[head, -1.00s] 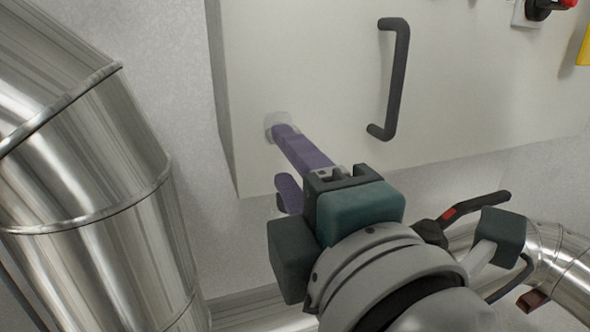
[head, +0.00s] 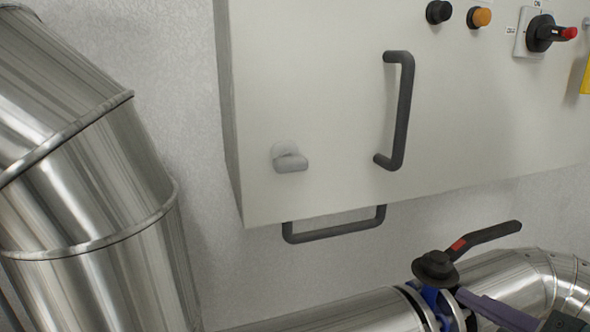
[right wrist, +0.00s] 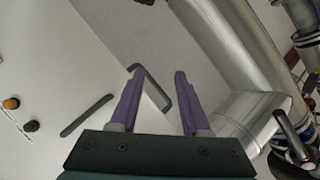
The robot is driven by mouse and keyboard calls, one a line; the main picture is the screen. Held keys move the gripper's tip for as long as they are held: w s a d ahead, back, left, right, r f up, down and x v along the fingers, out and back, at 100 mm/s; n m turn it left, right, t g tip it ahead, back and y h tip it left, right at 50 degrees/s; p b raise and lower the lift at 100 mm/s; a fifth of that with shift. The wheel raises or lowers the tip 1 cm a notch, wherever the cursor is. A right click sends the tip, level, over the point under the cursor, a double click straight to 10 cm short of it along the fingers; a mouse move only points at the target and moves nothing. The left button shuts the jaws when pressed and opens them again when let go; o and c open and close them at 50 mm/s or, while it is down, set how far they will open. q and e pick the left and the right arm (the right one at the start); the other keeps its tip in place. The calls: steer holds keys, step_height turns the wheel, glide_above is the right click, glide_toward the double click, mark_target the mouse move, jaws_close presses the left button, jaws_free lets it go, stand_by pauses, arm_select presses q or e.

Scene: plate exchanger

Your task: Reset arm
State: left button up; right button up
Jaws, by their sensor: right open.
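My right gripper shows at the bottom right corner of the head view, where a purple finger (head: 495,312) and a dark part of it are in frame. In the right wrist view my right gripper (right wrist: 159,74) is open, its two purple fingers well apart with nothing held between them. The grey knob (head: 290,163) on the cabinet front (head: 330,100) stands free, with its grip lying roughly sideways. My left gripper is not in view.
Dark handles sit on the cabinet's front (head: 403,110) and under its lower edge (head: 335,232). A black-levered valve (head: 436,268) is on the pipe close to my right gripper. A large metal pipe (head: 95,210) fills the left. Buttons and a red-tipped switch (head: 545,33) are at upper right.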

steer(key=s+d+f+m+g, duration=0.2)
steer(key=s+f+m+g, duration=0.2)
steer(key=s, duration=0.3)
steer(key=s+d+f+m+g, duration=0.3)
steer(key=s+m+g, duration=0.1)
steer(key=s, duration=0.4)
step_height(320, 180, up, 21)
steer(key=p, duration=2.1)
steer(key=shift+a+r+y, duration=0.15)
steer(key=shift+a+y, duration=0.05)
steer(key=shift+y, duration=0.2)
